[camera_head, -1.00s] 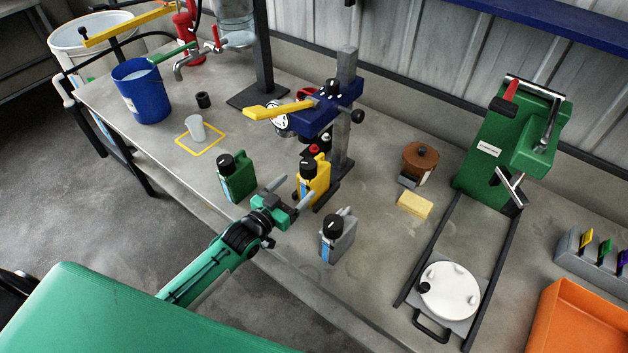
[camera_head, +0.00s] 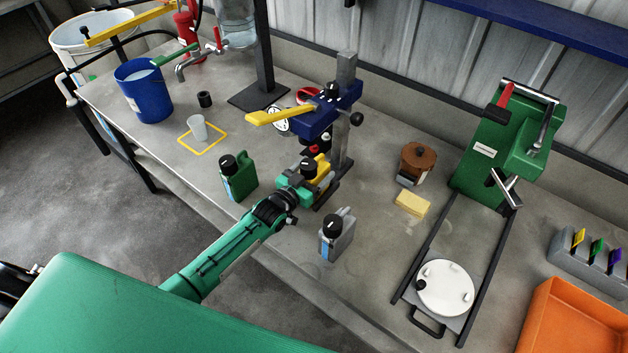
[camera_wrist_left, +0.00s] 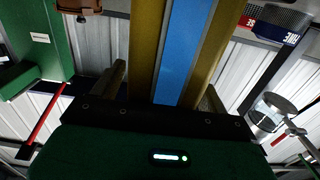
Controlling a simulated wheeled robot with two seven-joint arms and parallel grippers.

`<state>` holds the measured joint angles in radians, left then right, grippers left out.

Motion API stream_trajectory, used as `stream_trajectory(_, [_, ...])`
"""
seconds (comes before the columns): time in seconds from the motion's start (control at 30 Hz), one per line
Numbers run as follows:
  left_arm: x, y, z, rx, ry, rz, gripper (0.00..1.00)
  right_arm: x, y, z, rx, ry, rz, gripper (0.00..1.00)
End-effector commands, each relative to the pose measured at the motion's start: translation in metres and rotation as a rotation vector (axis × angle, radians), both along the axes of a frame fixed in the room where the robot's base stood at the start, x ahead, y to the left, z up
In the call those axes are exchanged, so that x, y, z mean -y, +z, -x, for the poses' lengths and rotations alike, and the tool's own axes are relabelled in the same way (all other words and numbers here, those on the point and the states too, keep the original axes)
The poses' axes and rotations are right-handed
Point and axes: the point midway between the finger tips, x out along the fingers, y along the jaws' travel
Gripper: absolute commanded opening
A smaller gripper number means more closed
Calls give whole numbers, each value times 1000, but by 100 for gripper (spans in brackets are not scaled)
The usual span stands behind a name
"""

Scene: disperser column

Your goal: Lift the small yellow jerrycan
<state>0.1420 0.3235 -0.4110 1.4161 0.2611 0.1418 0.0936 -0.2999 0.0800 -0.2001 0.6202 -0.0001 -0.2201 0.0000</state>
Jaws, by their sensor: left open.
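The small yellow jerrycan (camera_head: 322,168) with a black cap stands on the bench below the blue press head, largely hidden behind my left gripper. My left gripper (camera_head: 312,181) is at the jerrycan, open. In the left wrist view the jerrycan's yellow body with a blue label stripe (camera_wrist_left: 178,50) fills the middle, between the two fingers (camera_wrist_left: 160,85), one on each side. I cannot tell whether the fingers touch it. My right gripper is not in view.
A green jerrycan (camera_head: 239,180) stands to the left and a grey one (camera_head: 337,238) to the right, both close to my left arm. The blue press (camera_head: 318,118) stands right behind. A yellow sponge (camera_head: 411,204) lies farther right.

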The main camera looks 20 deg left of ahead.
Motion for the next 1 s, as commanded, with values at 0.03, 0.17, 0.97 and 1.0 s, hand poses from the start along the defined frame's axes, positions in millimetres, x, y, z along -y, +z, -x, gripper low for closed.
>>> stream_trajectory(0.03, [0, 0, 0, 0, 0, 0, 76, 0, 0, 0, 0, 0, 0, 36])
stream_trajectory(0.17, [0, 0, 0, 0, 0, 0, 72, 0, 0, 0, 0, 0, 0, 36])
stream_trajectory(0.97, [0, 6, 0, 4, -1, 1, 0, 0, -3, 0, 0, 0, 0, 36])
stream_trajectory(1.0, [0, 9, 0, 5, -1, 2, 0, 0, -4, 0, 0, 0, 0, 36])
